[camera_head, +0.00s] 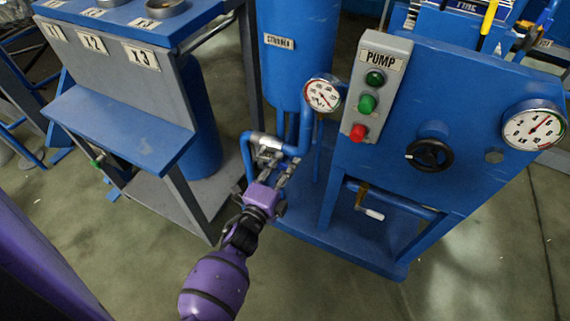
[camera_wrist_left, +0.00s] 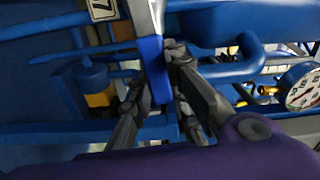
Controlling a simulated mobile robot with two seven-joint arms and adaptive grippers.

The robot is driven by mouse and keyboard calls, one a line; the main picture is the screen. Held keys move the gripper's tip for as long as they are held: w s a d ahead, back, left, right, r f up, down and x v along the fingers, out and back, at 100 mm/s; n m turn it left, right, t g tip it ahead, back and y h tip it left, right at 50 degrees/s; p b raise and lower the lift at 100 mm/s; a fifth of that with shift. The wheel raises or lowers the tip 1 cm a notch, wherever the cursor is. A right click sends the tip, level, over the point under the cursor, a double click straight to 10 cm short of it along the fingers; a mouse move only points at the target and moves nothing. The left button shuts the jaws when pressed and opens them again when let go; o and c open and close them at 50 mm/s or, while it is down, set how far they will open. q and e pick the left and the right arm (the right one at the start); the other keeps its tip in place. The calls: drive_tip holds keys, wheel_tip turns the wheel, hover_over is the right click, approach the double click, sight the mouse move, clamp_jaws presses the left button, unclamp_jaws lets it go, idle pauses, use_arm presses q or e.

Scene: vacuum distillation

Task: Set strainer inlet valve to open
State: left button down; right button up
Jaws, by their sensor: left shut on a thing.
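The strainer (camera_head: 299,50) is a tall blue cylinder with a small label, left of the pump panel. A silver valve (camera_head: 264,141) sits on the bent blue pipe at its lower left, partly hidden by my gripper. My left gripper (camera_head: 277,174) reaches up from below to this valve. In the left wrist view, a lever handle (camera_wrist_left: 154,62) with a blue sleeve and bare metal end lies between the fingers. The left gripper (camera_wrist_left: 158,97) is shut on it. The lever's angle to the pipe is hard to tell. My right gripper is not in view.
A pressure gauge (camera_head: 322,94) stands close right of the valve. The blue pump panel (camera_head: 460,120) has buttons, a black handwheel (camera_head: 429,155) and another gauge (camera_head: 534,126). A blue-topped rack (camera_head: 125,125) stands at left. Floor in front is clear.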

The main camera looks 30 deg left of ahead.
sight(286, 164)
use_arm(q)
drive_tip(key=shift+f+m, duration=0.4)
drive_tip(key=c, duration=1.6)
unclamp_jaws()
drive_tip(key=shift+c, duration=0.2)
drive_tip(key=shift+r, duration=0.1)
wheel_tip(286, 164, up, 10)
drive_tip(key=shift+s, duration=0.1)
drive_tip(key=s, duration=0.9)
drive_tip(key=shift+p, duration=0.4)
